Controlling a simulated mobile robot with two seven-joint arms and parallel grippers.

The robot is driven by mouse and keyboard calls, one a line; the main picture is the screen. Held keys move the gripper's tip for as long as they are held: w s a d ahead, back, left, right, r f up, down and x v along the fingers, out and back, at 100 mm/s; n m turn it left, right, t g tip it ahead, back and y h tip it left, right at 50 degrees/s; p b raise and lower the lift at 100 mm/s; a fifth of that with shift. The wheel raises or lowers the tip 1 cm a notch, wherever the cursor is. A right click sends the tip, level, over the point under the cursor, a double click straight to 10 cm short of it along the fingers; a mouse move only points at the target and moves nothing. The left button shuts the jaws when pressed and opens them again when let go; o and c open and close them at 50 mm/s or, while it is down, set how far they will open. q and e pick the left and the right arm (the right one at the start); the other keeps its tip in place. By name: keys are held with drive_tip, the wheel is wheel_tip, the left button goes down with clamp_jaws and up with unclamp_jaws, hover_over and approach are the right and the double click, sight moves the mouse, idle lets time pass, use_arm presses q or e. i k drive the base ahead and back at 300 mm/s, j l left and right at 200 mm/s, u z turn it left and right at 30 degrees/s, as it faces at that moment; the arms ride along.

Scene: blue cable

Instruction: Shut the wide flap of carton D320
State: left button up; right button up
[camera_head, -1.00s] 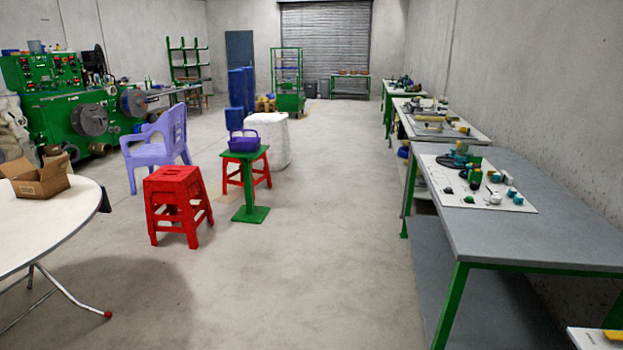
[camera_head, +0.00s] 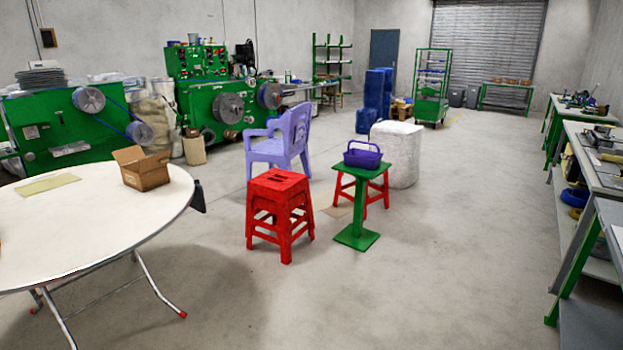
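A small brown cardboard carton (camera_head: 146,175) stands on the round white table (camera_head: 85,228) at the left, near the table's far right edge. Its top looks open, with a flap raised at the back left and another sticking out at the right. Its label is too small to read, so I cannot tell whether it is D320. Neither of my grippers shows in the view.
A flat yellowish sheet (camera_head: 47,185) lies on the table. Red stools (camera_head: 279,215), a purple chair (camera_head: 281,140) and a green stand (camera_head: 357,205) with a purple basket (camera_head: 362,155) stand right of the table. Open floor lies in front; workbenches (camera_head: 590,165) line the right side.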

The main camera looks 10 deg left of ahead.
sight(154, 162)
drive_tip(key=i+u, duration=0.6)
drive_tip(key=u, duration=0.2)
drive_tip(key=i+l+u, duration=0.25)
drive_tip(key=u, duration=0.15)
drive_tip(key=i+l+u, duration=0.25)
drive_tip(key=u, duration=0.15)
drive_tip(key=i+l+u, duration=0.3)
drive_tip(key=i, duration=0.25)
drive_tip(key=j, duration=0.1)
